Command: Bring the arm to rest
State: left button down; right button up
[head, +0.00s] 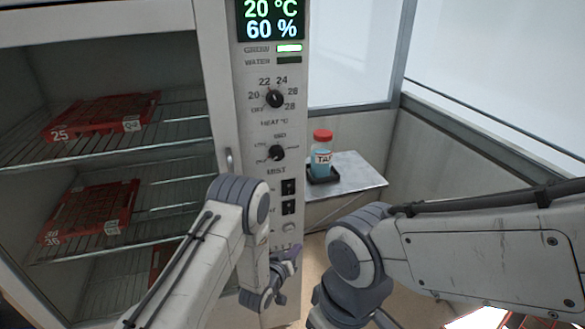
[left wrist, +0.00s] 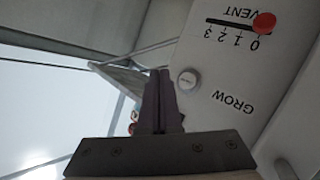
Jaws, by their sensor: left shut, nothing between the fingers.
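My left gripper (head: 292,256) is in front of the lower part of the cabinet's control panel (head: 238,100). In the left wrist view its two fingers (left wrist: 160,100) are pressed together with nothing between them. They point toward a round white button (left wrist: 188,80) on the panel near the word GROW; I cannot tell whether they touch it. My left arm (head: 215,235) comes up from the lower left. My right arm (head: 480,250) reaches in from the right, and its gripper does not show.
The panel has a display (head: 271,20) reading 20 °C and 60 %, knobs and switches. A red vent slider (left wrist: 264,23) stands at 0. Red trays (head: 90,210) lie on wire shelves at left. A red-capped bottle (head: 322,158) stands on a side table (head: 355,172).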

pick_arm(q)
jog(key=s+d+r+m+g+y+p, duration=0.1)
jog(key=s+d+r+m+g, duration=0.15)
jog(key=s+r, duration=0.35)
jog(key=s+d+r+m+g+y, duration=0.15)
jog(key=s+r+g, duration=0.25)
jog(key=r, duration=0.5)
jog(key=s+a+r+m+g+y, duration=0.1)
jog(key=s+a+r+m+g, duration=0.1)
jog(key=s, duration=1.2)
jog(key=s+a+r+m+g+y+p, duration=0.1)
jog(key=s+a+r+g, duration=0.3)
jog(key=s, duration=0.9)
notch_tip(320, 180, up, 5)
jog(key=a, duration=0.2)
jog(key=shift+s+a+f+m+g+y, duration=0.2)
jog(key=shift+s+a+m+g+y, duration=0.15)
jog(key=shift+m, duration=0.05)
